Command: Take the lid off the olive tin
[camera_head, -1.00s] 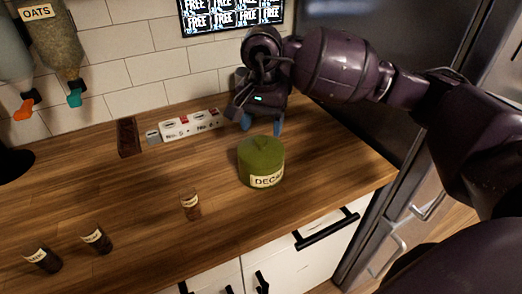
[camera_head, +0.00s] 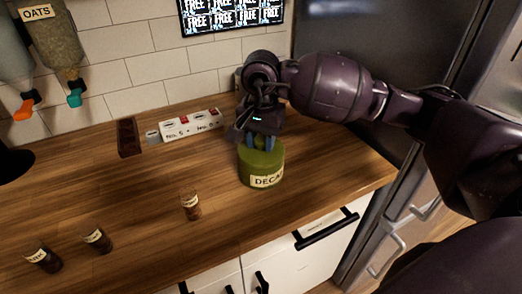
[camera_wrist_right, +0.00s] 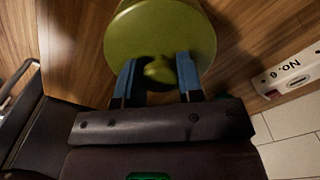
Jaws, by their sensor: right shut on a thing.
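The olive tin (camera_head: 261,170), a round green canister with a "DECAF"-like label partly cut off by its curve, stands upright on the wooden counter. Its green lid is on top; in the right wrist view the round lid (camera_wrist_right: 160,28) fills the upper middle. My right gripper (camera_head: 260,143) is over the tin, its blue fingers on either side of the lid's knob. In the right wrist view the fingers of the gripper (camera_wrist_right: 158,75) are shut on the knob (camera_wrist_right: 158,70). The lid sits on the tin. My left gripper is not in view.
A white power strip (camera_head: 192,124) and a dark brown block (camera_head: 128,138) lie near the tiled wall. Small brown jars (camera_head: 192,207) stand left of the tin and at the front left. The counter's right edge is near the fridge. Wood between is clear.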

